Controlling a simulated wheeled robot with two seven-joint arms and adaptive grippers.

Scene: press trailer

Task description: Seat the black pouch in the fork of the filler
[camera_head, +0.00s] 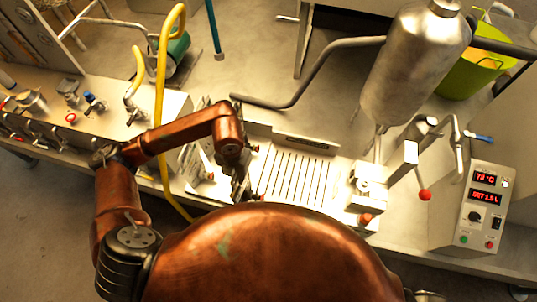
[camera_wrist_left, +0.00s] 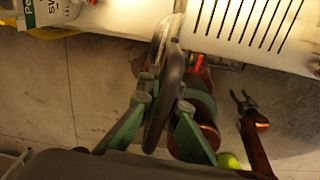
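My left gripper (camera_head: 240,180) hangs at the left end of the slotted plate, its fingers dark and partly hidden. In the left wrist view its green fingers (camera_wrist_left: 160,125) close on both sides of a black pouch (camera_wrist_left: 170,85), seen edge-on and pointing away from the wrist. The filler is on the right in the head view: a steel tank (camera_head: 412,70) above a narrow spout (camera_head: 378,145) and a white block. I cannot make out its fork clearly. My right gripper (camera_wrist_left: 243,100) shows in the left wrist view with its fingers apart and empty.
The slotted plate (camera_head: 297,178) lies bare between the left gripper and the white block (camera_head: 368,190). A bent grey pipe (camera_head: 310,80) runs behind it. A red-knobbed lever (camera_head: 424,195) and a control box (camera_head: 472,215) stand right. A labelled bag (camera_wrist_left: 48,12) is upper left.

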